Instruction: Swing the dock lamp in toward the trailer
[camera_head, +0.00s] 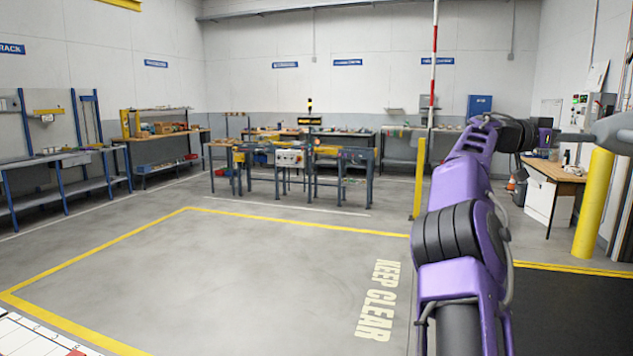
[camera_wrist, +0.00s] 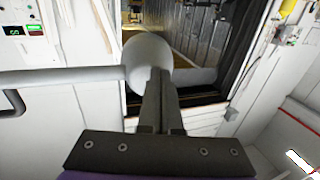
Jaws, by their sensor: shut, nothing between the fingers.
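The dock lamp's pale rounded head (camera_wrist: 146,52) is in the upper middle of the wrist view, with a straight grey tube (camera_wrist: 65,78) running from it to the left. In the head view the grey lamp head (camera_head: 615,130) is cut by the right edge. My gripper (camera_wrist: 158,76) is shut, its two dark fingers together and empty. The fingertips overlap the lamp head in the wrist view; I cannot tell whether they touch it. The trailer interior (camera_wrist: 205,38), with ribbed walls, shows through the doorway behind the lamp.
A yellow post (camera_head: 594,205) stands below the lamp near a desk (camera_head: 553,170). A control box with a green display (camera_wrist: 20,32) is on the wall at left. Workbenches (camera_head: 290,160) line the back. The yellow-bordered KEEP CLEAR floor (camera_head: 230,270) is empty.

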